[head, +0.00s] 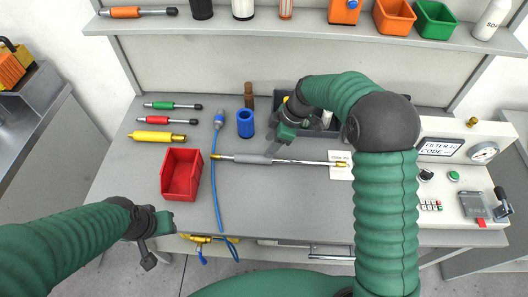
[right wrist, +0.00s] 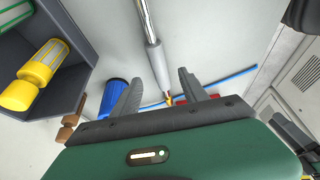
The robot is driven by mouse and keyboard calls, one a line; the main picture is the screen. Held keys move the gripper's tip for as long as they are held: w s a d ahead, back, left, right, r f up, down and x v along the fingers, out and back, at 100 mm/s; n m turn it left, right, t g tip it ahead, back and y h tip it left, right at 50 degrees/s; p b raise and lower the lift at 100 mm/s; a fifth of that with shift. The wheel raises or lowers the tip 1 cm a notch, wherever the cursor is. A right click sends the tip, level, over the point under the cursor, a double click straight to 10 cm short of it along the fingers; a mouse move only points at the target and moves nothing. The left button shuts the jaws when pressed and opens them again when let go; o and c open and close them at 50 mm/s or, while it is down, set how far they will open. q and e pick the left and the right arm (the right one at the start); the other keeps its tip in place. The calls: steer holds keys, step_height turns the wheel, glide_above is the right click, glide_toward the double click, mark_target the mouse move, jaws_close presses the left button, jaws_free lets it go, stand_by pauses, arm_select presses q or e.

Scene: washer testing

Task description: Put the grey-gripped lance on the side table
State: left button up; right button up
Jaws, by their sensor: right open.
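The grey-gripped lance (head: 285,161) lies across the middle of the workbench, its grey grip toward the left and brass ends on both sides. It also shows in the right wrist view (right wrist: 158,62), running down between the fingers. My right gripper (head: 277,146) is open just above and behind the grip; in its wrist view (right wrist: 160,84) nothing is clamped. My left gripper (head: 154,250) hangs low at the bench's front left edge, away from the lance; its jaw opening is unclear. A grey metal side table (head: 40,125) stands at the far left.
A red bin (head: 181,174), blue hose (head: 214,180) and blue cup (head: 245,124) lie left of the lance. Behind my right gripper is a dark tray (head: 283,97). A control panel (head: 455,180) stands at right. The bench front is mostly clear.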

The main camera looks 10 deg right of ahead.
steer(key=s+d+m+h, duration=0.2)
steer(key=s+m, duration=0.5)
steer(key=s, duration=0.4)
steer(key=s+d+r+m+t+h, duration=0.1)
steer(key=s+d+m+h, duration=0.1)
steer(key=s+d+m, duration=0.2)
steer(key=s+m, duration=0.3)
steer(key=s, duration=0.4)
steer(key=shift+m, duration=0.4)
steer(key=shift+a, duration=0.1)
